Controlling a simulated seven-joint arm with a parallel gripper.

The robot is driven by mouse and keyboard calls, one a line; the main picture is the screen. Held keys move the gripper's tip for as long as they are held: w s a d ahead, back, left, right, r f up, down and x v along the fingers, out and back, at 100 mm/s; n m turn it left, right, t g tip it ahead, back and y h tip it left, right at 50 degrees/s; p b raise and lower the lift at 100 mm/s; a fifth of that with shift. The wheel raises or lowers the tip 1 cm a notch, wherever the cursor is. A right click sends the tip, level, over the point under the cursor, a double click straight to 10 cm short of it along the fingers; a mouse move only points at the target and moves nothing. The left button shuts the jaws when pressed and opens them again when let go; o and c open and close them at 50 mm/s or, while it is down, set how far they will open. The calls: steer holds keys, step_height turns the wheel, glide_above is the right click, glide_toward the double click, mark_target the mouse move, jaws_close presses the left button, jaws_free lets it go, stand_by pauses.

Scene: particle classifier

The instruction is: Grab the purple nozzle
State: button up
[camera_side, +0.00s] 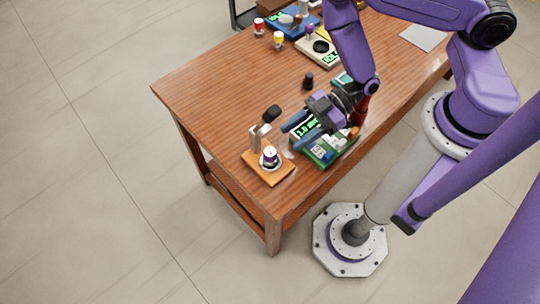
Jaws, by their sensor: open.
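My gripper (291,138) is open, its two blue-grey fingers reaching left above a green device (322,156) with a lit display. Nothing shows between the fingers. A small purple piece (310,29) stands on a beige device at the back of the table, well away from my gripper; it is too small to tell whether it is the purple nozzle. A white vial with a dark purple band (269,155) stands on an orange-brown stand (257,174), just left of my fingers. My wrist hides part of the green device.
The wooden table (215,85) has clear room at its left and middle. A black bottle (308,80) stands behind my gripper. A beige device (331,59), a blue device (279,23) and small red and yellow vials (278,39) stand at the back. A grey sheet (424,37) lies back right.

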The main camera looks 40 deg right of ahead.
mark_target(272, 154)
steer(key=shift+x, duration=4.1)
steer(key=c, duration=0.9)
jaws_close()
steer(key=shift+r, duration=0.1)
steer(key=shift+s+r, duration=0.3)
steer(key=shift+s, duration=0.05)
steer(key=s+r, duration=0.7)
steer(key=s, duration=0.6)
steer(key=shift+r, duration=0.2)
